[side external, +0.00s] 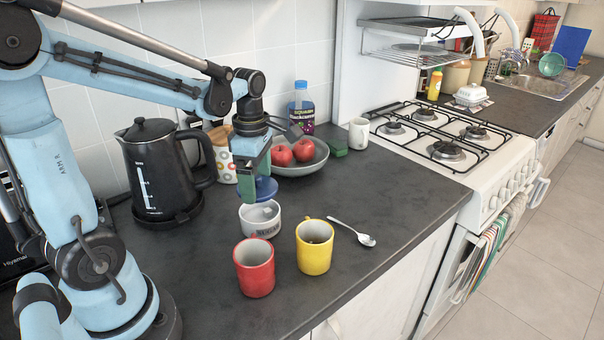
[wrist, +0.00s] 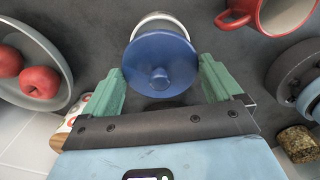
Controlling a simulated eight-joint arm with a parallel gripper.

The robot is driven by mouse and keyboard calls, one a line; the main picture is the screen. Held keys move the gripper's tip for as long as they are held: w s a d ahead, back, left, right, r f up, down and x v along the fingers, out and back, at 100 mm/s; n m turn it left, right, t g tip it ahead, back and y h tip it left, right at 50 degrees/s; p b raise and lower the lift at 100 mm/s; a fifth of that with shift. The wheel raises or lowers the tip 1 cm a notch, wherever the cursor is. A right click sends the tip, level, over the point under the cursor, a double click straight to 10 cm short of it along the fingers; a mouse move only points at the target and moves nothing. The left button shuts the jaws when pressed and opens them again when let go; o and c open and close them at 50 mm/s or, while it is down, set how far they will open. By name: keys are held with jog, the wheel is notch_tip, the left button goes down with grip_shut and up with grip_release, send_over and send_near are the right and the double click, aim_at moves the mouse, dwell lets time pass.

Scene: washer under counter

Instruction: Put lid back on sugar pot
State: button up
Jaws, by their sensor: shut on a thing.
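The blue round lid (side external: 266,189) is between the green fingers of my gripper (side external: 258,180), which is shut on it. In the wrist view the lid (wrist: 160,58) shows its round face and a central knob between both fingers (wrist: 162,70). The white sugar pot (side external: 261,224) stands upright on the counter, just below the lid. In the wrist view the pot's pale rim (wrist: 158,20) shows past the lid's far edge. The lid covers most of the pot there. A small gap seems to lie between lid and pot.
A red mug (side external: 254,268) and a yellow mug (side external: 314,248) stand close in front of the pot. A spoon (side external: 352,232) lies to the right. A grey bowl of apples (side external: 309,163) and a black kettle (side external: 160,172) are behind.

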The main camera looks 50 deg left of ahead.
jog(key=shift+f, duration=2.25)
jog(key=shift+f, duration=0.2)
dwell(0.4)
jog(key=o, duration=0.7)
jog(key=shift+r, duration=3.5)
